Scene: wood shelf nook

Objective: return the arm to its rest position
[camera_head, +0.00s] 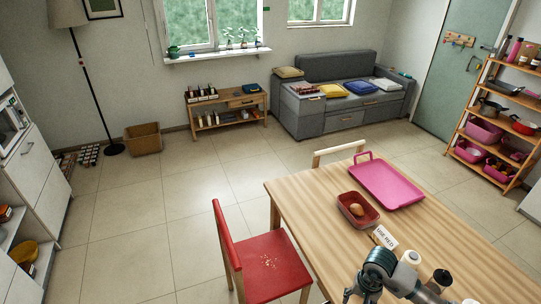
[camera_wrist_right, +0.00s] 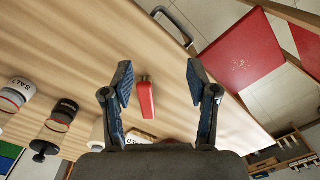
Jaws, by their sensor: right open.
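My right gripper (camera_head: 362,290) is low in the head view, over the near part of the wooden table (camera_head: 300,215). In the wrist view its two fingers (camera_wrist_right: 160,88) are wide apart with nothing held between them. My left arm and gripper are not in view.
A card (camera_head: 385,237), a red container (camera_head: 343,213) with a brownish item, a pink tray (camera_head: 412,190) and jars (camera_head: 438,281) are on the table. A red chair (camera_head: 262,280) stands at its left side. Bare tabletop lies left of my gripper.

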